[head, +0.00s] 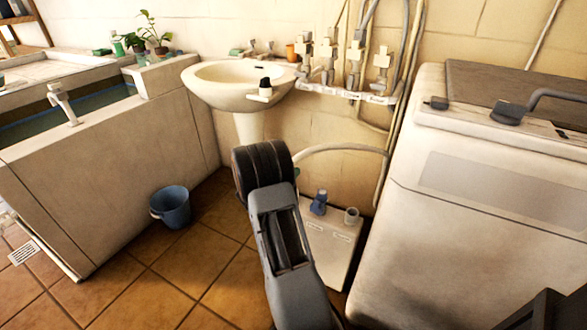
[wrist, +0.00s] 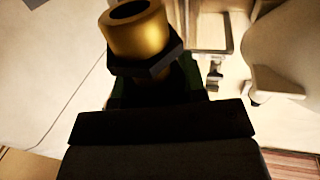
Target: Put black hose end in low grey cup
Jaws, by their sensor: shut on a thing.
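In the wrist view my gripper (wrist: 154,88) is shut on the hose end (wrist: 146,60), a black hexagonal collar with a brass-coloured open mouth. Dark green finger parts show on both sides of it. In the head view my arm hides the gripper and the held end. A pale grey hose (head: 345,148) curves from the wall on the right and passes out of sight behind my arm. The low grey cup (head: 352,216) stands on top of a white box (head: 325,245), right of my arm. It is apart from the visible hose.
A blue cup (head: 319,204) stands on the same box, left of the grey one. A large white machine (head: 450,210) is close on the right. The basin (head: 215,85) and wall taps (head: 345,65) are behind. A blue bucket (head: 170,207) stands on the floor.

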